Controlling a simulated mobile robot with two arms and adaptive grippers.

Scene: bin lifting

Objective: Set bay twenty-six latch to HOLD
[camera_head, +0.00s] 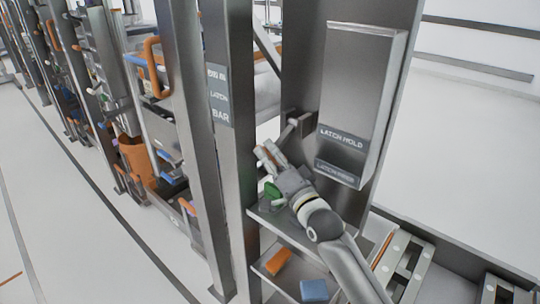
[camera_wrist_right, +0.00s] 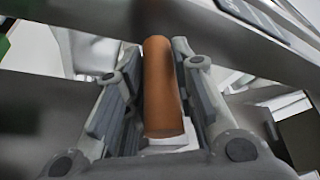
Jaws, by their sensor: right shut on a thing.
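The latch handle, an orange-brown cylinder (camera_wrist_right: 163,85), stands between the fingers of my right gripper (camera_wrist_right: 160,95) in the right wrist view. The gripper is shut on it. In the head view my right gripper (camera_head: 270,160) is beside the grey post, just left of and below a short metal bar (camera_head: 296,128) on the panel; its fingers mostly hide the handle. The LATCH HOLD label (camera_head: 341,138) is right of the gripper. A lower LATCH label (camera_head: 337,173), its second word blurred, sits beneath it. My left gripper is not in view.
The post (camera_head: 232,180) carries a label ending in LATCH BAR (camera_head: 218,95). Shelves below the gripper hold a green item (camera_head: 273,193), an orange block (camera_head: 278,261) and a blue block (camera_head: 314,290). Other racks line the left; the floor there is clear.

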